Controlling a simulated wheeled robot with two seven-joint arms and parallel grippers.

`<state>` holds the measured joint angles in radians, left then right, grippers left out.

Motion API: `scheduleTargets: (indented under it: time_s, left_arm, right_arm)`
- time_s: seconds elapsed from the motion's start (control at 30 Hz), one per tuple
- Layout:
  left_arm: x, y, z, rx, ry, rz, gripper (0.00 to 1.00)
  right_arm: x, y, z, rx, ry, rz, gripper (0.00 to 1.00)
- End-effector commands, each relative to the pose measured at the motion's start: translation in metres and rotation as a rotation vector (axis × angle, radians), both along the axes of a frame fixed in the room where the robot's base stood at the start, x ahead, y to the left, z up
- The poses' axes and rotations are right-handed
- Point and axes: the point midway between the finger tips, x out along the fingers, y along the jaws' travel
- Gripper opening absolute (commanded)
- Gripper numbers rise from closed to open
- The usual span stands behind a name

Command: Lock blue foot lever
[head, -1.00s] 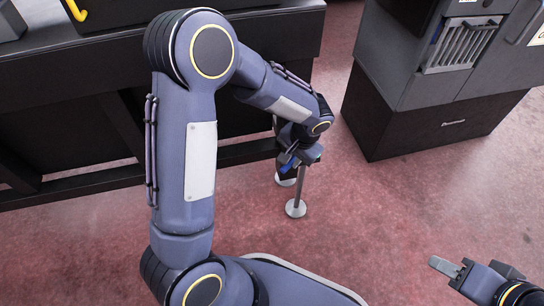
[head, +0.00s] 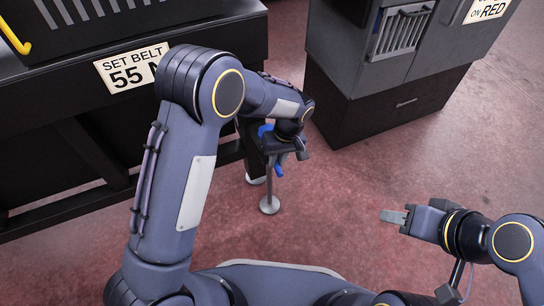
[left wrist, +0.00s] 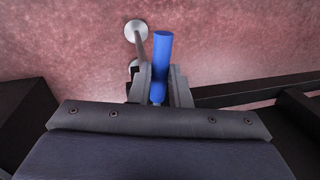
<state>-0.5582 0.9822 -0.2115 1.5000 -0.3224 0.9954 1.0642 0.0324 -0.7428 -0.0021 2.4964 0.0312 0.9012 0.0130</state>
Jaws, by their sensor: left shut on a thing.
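The blue foot lever (left wrist: 163,55) shows in the left wrist view as a blue rod-like handle between the fingers of my left gripper (left wrist: 160,85). In the head view, a blue part (head: 279,169) sticks out below my left gripper (head: 281,157), and more blue shows beside the wrist (head: 264,130). The gripper is shut on the lever, close to a metal support post (head: 270,180) with a round foot. The lever's pivot is hidden by my arm. My right gripper (head: 393,216) hangs over bare floor, away from the lever; its finger gap cannot be made out.
The dark table frame (head: 90,160) stands at the left, with a "SET BELT 55" sign (head: 130,68) and a yellow handle (head: 14,32). A grey cabinet on a black base (head: 385,105) stands at the back right. The reddish floor (head: 340,190) between is clear.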

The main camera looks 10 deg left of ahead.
Motion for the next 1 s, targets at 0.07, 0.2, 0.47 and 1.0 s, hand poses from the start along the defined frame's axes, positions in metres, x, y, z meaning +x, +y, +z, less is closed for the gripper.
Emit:
scheduleTargets:
  time_s: [0.07, 0.2, 0.47, 1.0]
  left_arm:
    - [0.0016, -0.0026, 0.0017, 0.0, -0.001, 0.035, 0.0]
    - [0.0031, -0.0052, 0.0009, 0.001, 0.0, 0.083, 0.0]
    - [0.0046, -0.0072, 0.0007, -0.001, -0.001, 0.121, 0.0]
    - [0.0049, -0.0075, 0.0005, -0.002, -0.002, 0.121, 0.39]
  right_arm:
    - [0.0, 0.0, 0.004, 0.0, 0.0, 0.0, 0.39]
    - [0.0, 0.0, 0.0064, 0.0, 0.0, 0.0, 0.39]
    - [0.0, 0.0, 0.0077, 0.0, 0.0, 0.0, 0.39]
    - [0.0, 0.0, 0.0076, 0.0, 0.0, 0.0, 0.39]
